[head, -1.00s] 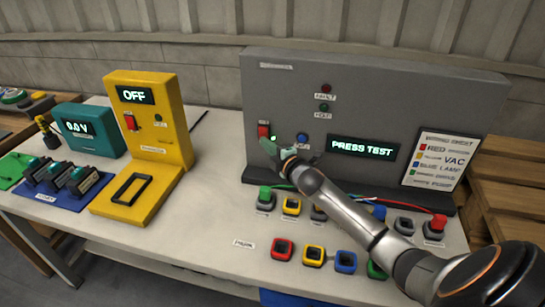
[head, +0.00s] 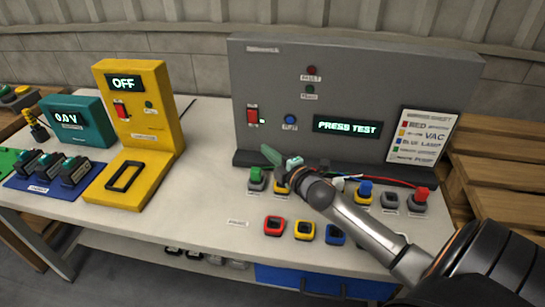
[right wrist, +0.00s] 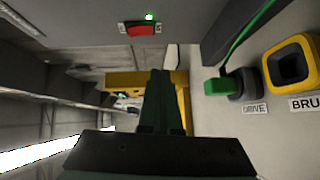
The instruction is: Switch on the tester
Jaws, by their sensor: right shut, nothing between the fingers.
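The grey tester panel (head: 375,65) stands at the back of the bench. Its display (head: 347,127) reads PRESS TEST. Its red rocker switch (head: 252,117) is at the panel's left, with a small lit green light (head: 262,121) beside it. The switch (right wrist: 140,29) and lit light (right wrist: 149,16) also show in the right wrist view. A blue button (head: 290,119) sits right of the switch. My right gripper (head: 275,157) is shut and empty, in front of the panel below the switch and button, apart from both; its fingers show in the wrist view (right wrist: 161,78). My left gripper is out of view.
A yellow unit (head: 160,100) with an OFF display and a teal meter (head: 82,125) stand to the left. Sockets, a green plug (head: 257,175) and wires lie below my right gripper. A colour chart (head: 422,135) leans on the panel.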

